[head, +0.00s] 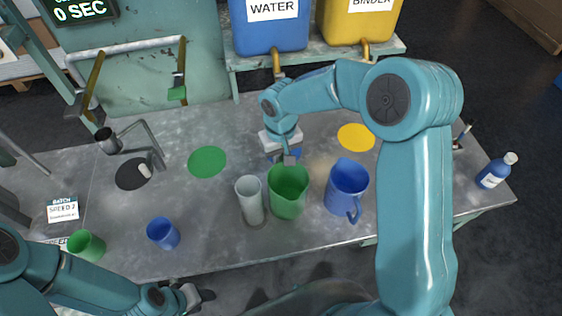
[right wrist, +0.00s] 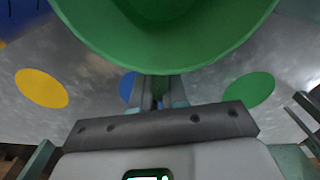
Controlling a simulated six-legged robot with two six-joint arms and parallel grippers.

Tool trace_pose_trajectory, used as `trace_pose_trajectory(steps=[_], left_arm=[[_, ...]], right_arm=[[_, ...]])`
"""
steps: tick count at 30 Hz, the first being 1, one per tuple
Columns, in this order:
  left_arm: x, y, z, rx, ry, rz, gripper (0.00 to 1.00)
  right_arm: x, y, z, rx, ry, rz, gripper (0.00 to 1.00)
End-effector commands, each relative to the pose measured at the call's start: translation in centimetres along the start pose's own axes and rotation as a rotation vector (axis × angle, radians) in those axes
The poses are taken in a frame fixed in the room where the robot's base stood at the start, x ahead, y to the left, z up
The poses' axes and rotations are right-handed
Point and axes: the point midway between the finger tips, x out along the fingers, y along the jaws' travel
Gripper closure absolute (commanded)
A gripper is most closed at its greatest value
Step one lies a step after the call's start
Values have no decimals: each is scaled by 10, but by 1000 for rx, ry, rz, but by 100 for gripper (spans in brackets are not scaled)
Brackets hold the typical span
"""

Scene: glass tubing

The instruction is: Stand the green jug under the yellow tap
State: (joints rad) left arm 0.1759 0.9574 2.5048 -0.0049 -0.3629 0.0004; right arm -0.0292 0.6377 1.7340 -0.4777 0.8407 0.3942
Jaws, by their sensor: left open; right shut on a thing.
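The green jug (head: 288,198) is upright near the middle of the bench, between a clear glass and a blue jug. My right gripper (head: 288,158) is shut on its far side; the jug also looms at the top of the right wrist view (right wrist: 165,45). I cannot tell whether its base touches the bench. The brass-yellow tap (head: 366,50) is under the yellow BINDER tank (head: 358,22) at the back right. A yellow disc (head: 356,137) lies on the bench in front of it. My left gripper (head: 190,296) is open and empty at the front edge.
The clear glass (head: 250,200) and blue jug (head: 346,186) stand close beside the green jug. The blue WATER tank (head: 270,30) has its own tap (head: 277,65). A green disc (head: 207,161), blue cup (head: 163,233) and green cup (head: 86,245) are left; a blue bottle (head: 495,171) stands right.

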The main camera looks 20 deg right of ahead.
Motion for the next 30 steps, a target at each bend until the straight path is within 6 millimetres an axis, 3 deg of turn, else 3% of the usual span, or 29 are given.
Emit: trace_pose_trajectory(steps=[5, 17, 18, 20, 30], left_arm=[[-3, 1, 0, 0, 0, 0, 57], [2, -1, 0, 0, 0, 0, 57], [1, 0, 0, 0, 0, 0, 57], [1, 0, 0, 0, 0, 0, 57], [-4, 1, 0, 0, 0, 0, 57]], right_arm=[[25, 1, 0, 0, -3, 0, 100], [32, 1, -1, 0, 0, 0, 100], [30, 1, -1, 0, -1, 0, 77], [30, 1, -1, 0, -1, 0, 61], [25, 1, -1, 0, -1, 0, 61]])
